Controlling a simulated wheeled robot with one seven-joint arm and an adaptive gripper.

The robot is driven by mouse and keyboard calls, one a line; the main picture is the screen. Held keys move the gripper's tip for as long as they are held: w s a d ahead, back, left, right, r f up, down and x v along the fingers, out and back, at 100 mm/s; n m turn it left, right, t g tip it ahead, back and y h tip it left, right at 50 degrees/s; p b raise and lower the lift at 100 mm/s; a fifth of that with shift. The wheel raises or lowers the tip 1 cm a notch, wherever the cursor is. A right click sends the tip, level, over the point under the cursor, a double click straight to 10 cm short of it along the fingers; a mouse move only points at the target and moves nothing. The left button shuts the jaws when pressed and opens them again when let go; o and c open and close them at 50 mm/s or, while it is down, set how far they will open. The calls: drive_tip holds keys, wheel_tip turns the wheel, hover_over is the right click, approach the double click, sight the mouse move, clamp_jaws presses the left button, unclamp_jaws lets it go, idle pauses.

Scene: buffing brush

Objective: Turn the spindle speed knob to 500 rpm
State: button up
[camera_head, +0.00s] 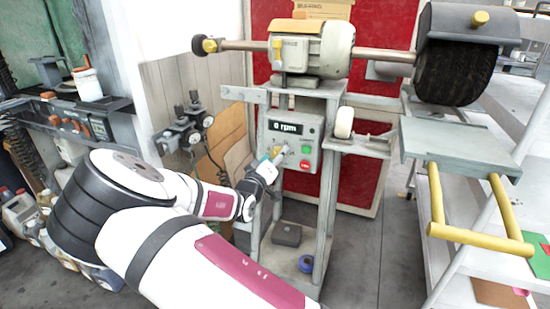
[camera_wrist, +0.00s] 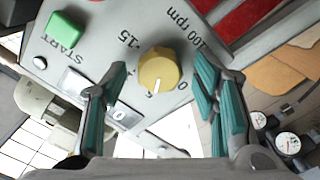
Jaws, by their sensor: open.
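The yellow round spindle speed knob (camera_wrist: 158,67) is on the grey control panel (camera_wrist: 200,25) in the wrist view. A white mark on the knob points toward the bottom of that view. Around it are 15, 0, a partly hidden figure and "100 rpm". My gripper (camera_wrist: 159,64) is open, with one teal-padded finger on each side of the knob and a visible gap on both sides. The display (camera_head: 285,127) reads 0 rpm.
A green START button (camera_wrist: 65,32) is left of the knob in the wrist view. A red button (camera_head: 304,164) is low on the panel. The buffing machine (camera_head: 315,50) with its dark brush (camera_head: 452,70) is above. Gauges (camera_head: 187,125) hang left of the stand.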

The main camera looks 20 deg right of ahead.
drive_tip(key=v, duration=1.2)
